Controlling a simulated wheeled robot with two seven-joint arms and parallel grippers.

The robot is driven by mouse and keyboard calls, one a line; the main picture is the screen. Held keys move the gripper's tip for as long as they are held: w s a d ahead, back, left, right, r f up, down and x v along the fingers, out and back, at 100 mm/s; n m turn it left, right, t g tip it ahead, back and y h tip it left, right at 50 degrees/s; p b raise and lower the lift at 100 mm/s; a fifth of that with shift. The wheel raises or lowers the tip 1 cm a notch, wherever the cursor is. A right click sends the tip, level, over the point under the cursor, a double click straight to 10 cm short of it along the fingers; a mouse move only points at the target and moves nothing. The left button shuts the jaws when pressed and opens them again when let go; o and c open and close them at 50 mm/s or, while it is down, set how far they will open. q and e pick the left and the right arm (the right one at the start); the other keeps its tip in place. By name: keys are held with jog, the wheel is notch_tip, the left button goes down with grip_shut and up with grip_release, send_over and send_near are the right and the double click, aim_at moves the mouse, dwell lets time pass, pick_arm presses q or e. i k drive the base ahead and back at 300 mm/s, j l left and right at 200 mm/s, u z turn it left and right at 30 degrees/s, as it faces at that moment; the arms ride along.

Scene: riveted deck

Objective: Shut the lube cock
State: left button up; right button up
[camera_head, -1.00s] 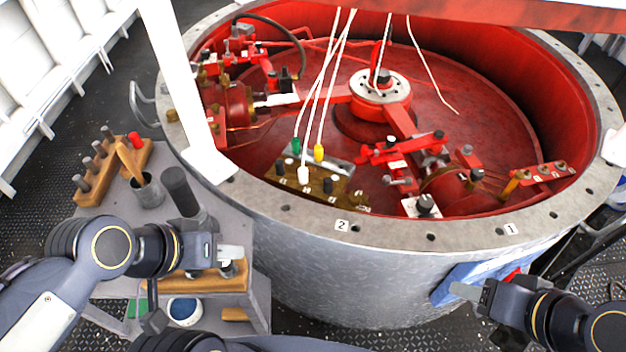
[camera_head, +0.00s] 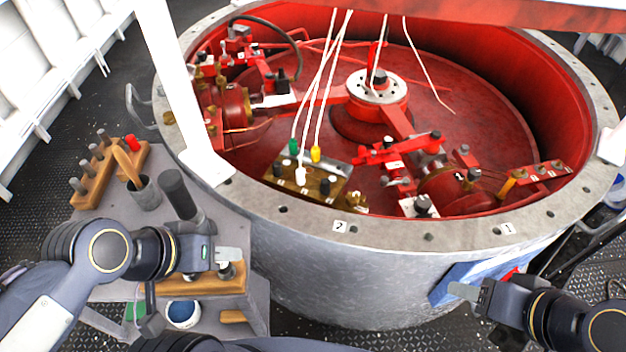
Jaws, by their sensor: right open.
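I cannot tell for certain which fitting is the lube cock. Small brass fittings (camera_head: 357,203) sit at the right end of a brass block (camera_head: 310,184) inside the red tub, near its front wall. My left gripper (camera_head: 229,256) is outside the tub at the left, over a wooden peg rack (camera_head: 205,283) on the grey stand. Its fingers are seen edge-on, so its opening does not show. My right gripper (camera_head: 464,291) is open and empty, outside the tub's front right wall. Both grippers are well apart from the tub's fittings.
The tub's grey bolted rim (camera_head: 390,237) stands between my grippers and the fittings. White lines (camera_head: 318,90) hang down to green, yellow and white plugs on the block. A white post (camera_head: 178,90) rises at the left rim. A cup (camera_head: 145,190) stands on the stand.

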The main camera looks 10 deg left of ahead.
aim_at(352, 200)
jog(key=l+u, duration=0.2)
jog(key=u, duration=0.15)
jog(key=i+l+u, duration=0.1)
jog(key=u, duration=0.2)
jog(key=l+u, duration=0.35)
